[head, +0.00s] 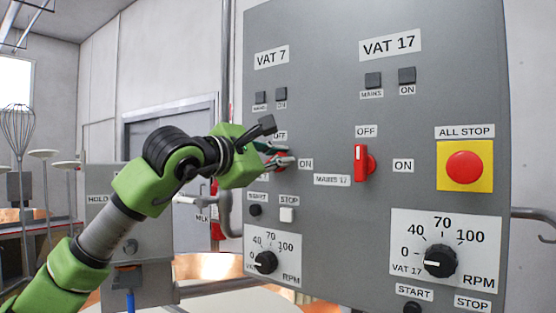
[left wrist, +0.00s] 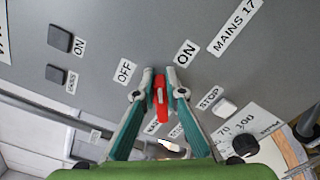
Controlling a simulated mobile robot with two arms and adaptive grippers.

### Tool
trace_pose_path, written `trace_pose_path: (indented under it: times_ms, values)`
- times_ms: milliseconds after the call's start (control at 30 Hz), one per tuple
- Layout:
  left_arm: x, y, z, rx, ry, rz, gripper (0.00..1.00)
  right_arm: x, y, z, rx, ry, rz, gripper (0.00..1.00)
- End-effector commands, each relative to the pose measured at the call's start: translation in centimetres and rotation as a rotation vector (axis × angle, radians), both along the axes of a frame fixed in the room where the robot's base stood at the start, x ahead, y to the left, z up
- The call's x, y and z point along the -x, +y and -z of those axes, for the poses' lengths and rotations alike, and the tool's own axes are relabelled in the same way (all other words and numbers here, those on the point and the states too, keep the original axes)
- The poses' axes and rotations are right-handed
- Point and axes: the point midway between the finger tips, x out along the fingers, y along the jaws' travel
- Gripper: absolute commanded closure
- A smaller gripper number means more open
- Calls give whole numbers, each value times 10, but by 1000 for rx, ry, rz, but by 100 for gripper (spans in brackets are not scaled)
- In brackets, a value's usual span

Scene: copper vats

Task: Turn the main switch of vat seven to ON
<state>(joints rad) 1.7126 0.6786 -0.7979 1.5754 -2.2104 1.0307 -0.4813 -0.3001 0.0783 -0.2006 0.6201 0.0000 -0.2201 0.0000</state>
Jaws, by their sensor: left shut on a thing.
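The main switch of vat seven is a red handle (left wrist: 160,92) on the grey panel, with an OFF label (left wrist: 124,72) and an ON label (left wrist: 185,53) near it. In the left wrist view the handle points between the two labels. My left gripper (left wrist: 160,97) is shut on it, one teal finger on each side. In the head view the left gripper (head: 281,160) hides most of this switch; the ON label (head: 306,164) shows just right of it. The VAT 7 plate (head: 271,57) is above. My right gripper is in neither view.
To the right are the red VAT 17 switch (head: 361,163), pointing up at its OFF label, and the all-stop button (head: 464,167). Below the left gripper are black START (head: 255,210) and white STOP (head: 287,214) buttons and a speed knob (head: 265,262).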

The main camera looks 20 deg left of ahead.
Motion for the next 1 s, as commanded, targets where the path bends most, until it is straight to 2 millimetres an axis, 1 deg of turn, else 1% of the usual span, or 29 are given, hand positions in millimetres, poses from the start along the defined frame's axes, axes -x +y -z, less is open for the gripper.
trace_pose_path:
  times_ms: [33, 300, 500, 733, 1000]
  values:
    - [-1, -1, 7, -43, -7, -1, 100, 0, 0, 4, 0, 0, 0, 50]
    - [0, -3, 12, -275, -90, -1, 100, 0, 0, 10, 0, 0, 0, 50]
    - [0, -4, 16, -410, -141, -1, 100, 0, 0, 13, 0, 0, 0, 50]
    - [0, -4, 19, -518, -180, 0, 100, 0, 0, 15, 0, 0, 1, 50]
    - [1, -4, 20, -568, -198, 0, 100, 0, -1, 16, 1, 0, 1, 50]
